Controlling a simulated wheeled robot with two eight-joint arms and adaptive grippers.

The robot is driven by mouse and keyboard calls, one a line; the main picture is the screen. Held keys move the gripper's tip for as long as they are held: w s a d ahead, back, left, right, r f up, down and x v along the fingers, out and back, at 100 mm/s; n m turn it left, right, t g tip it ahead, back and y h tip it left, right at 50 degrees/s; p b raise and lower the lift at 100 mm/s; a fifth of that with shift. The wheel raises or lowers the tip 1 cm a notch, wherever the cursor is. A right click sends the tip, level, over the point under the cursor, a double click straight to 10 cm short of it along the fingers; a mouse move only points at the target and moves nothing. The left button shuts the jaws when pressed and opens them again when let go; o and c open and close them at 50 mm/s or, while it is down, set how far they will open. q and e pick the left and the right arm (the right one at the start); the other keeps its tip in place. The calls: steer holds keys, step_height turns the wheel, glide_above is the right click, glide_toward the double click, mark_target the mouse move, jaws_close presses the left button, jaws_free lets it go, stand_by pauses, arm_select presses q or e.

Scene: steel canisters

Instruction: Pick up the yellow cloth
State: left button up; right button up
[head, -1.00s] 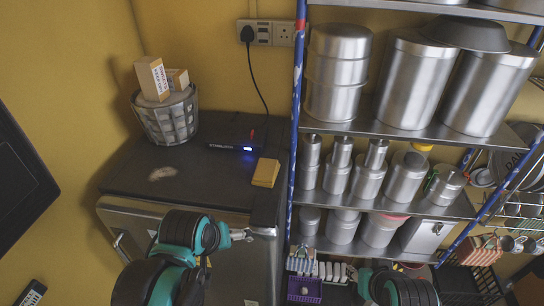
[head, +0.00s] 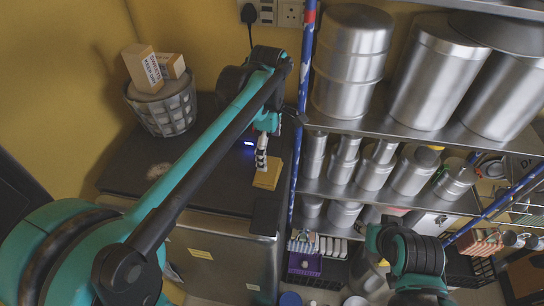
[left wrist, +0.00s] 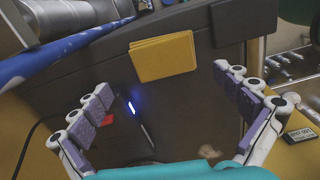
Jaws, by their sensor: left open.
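The yellow cloth (head: 268,174) is a small folded stack lying flat on the dark top of the cabinet, near its right edge. In the left wrist view the cloth (left wrist: 164,57) lies ahead of and between my spread fingers, with a gap to each. My left gripper (head: 261,155) reaches down over the cabinet top right by the cloth; in the left wrist view the gripper (left wrist: 165,100) is open and empty. My right arm shows at the lower right of the head view, but I cannot make out its gripper's fingers.
A black box with a blue light (left wrist: 132,108) lies near the cloth. A basket (head: 166,106) with small boxes stands at the back left of the cabinet top. A blue shelf post (head: 301,110) rises close right of the cloth, beside shelves of steel canisters (head: 352,60).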

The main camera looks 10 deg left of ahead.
mark_target(271, 170)
arm_select(q)
steer(key=shift+w+d+f, duration=0.15)
steer(key=shift+w, duration=0.05)
steer(key=shift+s+f, duration=0.95)
steer(key=shift+f, duration=0.1)
steer(key=f, duration=0.2)
steer(key=w+f+p, duration=0.1)
steer(key=f, duration=0.1)
steer(key=shift+w, duration=0.2)
steer(key=shift+f, duration=0.35)
steer(key=shift+s+f, duration=0.1)
steer(key=shift+s, duration=0.25)
steer(key=shift+w, duration=0.1)
steer(key=c, duration=0.8)
arm_select(e)
steer(key=shift+v, duration=1.05)
